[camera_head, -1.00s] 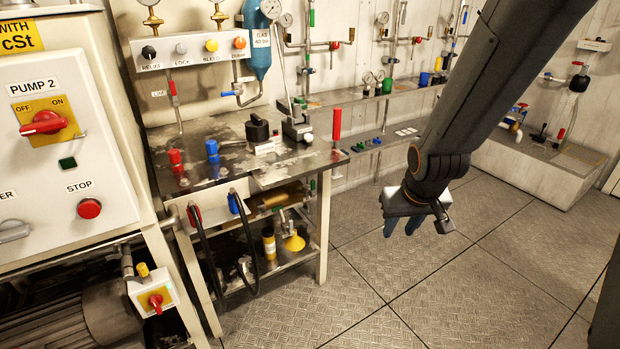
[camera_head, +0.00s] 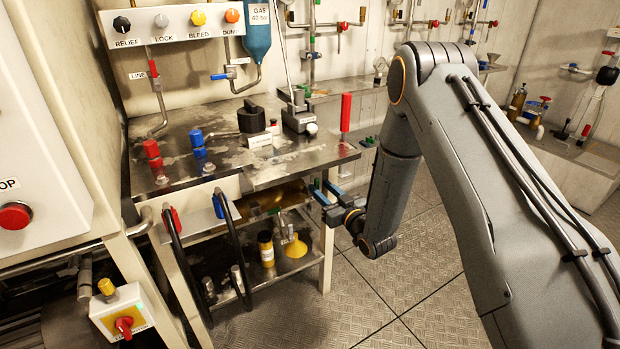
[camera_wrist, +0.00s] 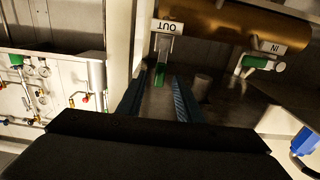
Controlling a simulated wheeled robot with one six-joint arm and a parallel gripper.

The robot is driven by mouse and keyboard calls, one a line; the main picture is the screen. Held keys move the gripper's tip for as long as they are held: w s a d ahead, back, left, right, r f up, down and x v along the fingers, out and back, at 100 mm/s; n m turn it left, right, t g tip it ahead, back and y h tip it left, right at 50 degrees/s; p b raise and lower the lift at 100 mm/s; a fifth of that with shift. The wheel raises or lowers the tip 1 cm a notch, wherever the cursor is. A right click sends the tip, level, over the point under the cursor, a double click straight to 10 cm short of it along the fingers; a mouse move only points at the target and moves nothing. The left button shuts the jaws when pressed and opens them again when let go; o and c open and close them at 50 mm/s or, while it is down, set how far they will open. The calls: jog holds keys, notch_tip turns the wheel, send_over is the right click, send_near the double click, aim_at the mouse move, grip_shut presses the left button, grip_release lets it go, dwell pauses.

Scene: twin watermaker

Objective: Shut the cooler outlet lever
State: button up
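The cooler (camera_head: 283,197) is a brass cylinder under the bench top; it also shows in the wrist view (camera_wrist: 235,22). Its outlet carries an upside-down OUT label (camera_wrist: 169,27). The green outlet lever (camera_wrist: 160,75) hangs below that label in the wrist view. A second green lever (camera_wrist: 254,62) is at the IN label (camera_wrist: 276,47), to the right. My gripper (camera_head: 325,192) is beside the bench's right front leg, at the cooler's height. In the wrist view my gripper (camera_wrist: 160,98) is open, with the outlet lever ahead between the blue fingers. I cannot tell whether they touch it.
The bench top (camera_head: 225,165) is above and left of my gripper. The bench leg (camera_head: 328,245) is close by. Black hoses (camera_head: 190,265) hang at the front. The floor (camera_head: 400,300) is clear.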

jog(key=x, duration=0.7)
jog(key=shift+w+a, duration=0.15)
jog(key=shift+w, duration=0.15)
grip_shut()
